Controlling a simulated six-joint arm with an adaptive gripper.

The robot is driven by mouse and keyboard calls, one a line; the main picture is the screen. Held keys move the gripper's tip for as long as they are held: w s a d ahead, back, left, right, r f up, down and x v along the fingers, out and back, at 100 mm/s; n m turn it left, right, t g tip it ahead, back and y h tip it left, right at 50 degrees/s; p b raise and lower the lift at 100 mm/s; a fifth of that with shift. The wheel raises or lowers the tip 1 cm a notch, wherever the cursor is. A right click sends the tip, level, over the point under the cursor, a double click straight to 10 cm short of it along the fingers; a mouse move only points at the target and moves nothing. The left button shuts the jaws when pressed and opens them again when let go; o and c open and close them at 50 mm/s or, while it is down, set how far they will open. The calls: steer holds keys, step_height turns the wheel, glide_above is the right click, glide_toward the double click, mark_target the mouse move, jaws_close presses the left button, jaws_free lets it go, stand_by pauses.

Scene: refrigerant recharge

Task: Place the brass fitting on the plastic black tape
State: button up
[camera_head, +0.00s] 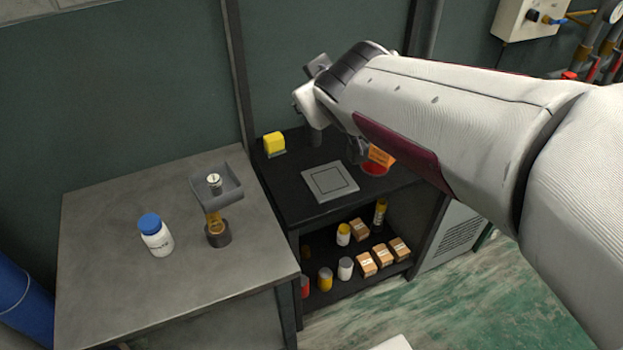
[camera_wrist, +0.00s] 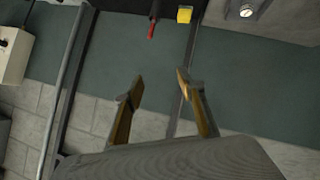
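A brass-coloured piece (camera_head: 215,222), which looks like the brass fitting, stands upright at the black round piece (camera_head: 218,237) on the grey table. The black piece looks like the tape roll. I cannot tell whether the brass piece rests on it, inside it or just behind it.
A white bottle with a blue cap (camera_head: 157,238) stands left of the black piece. The grey tray holds a small pale round part (camera_head: 214,181). The black shelf (camera_head: 283,196) carries a yellow block (camera_head: 274,142), a grey square plate (camera_head: 330,181) and a red-orange item (camera_head: 376,168). The table's front is clear.

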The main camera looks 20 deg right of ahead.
steer(key=s+a+f+m+g+y, duration=0.1)
steer(key=s+a+f, duration=0.1)
steer(key=s, duration=0.5)
steer(key=s+a+f+g+y, duration=0.1)
steer(key=s+a+f+g, duration=0.1)
steer(key=s, duration=0.6)
steer(key=s+a+f+m+g+y, duration=0.1)
steer(key=s+a+f, duration=0.3)
steer(key=s, duration=0.4)
steer(key=shift+s+f+m+g, duration=0.25)
steer(key=shift+f+m+g, duration=0.05)
steer(key=shift+f+g, duration=0.45)
steer(key=shift+a, duration=0.1)
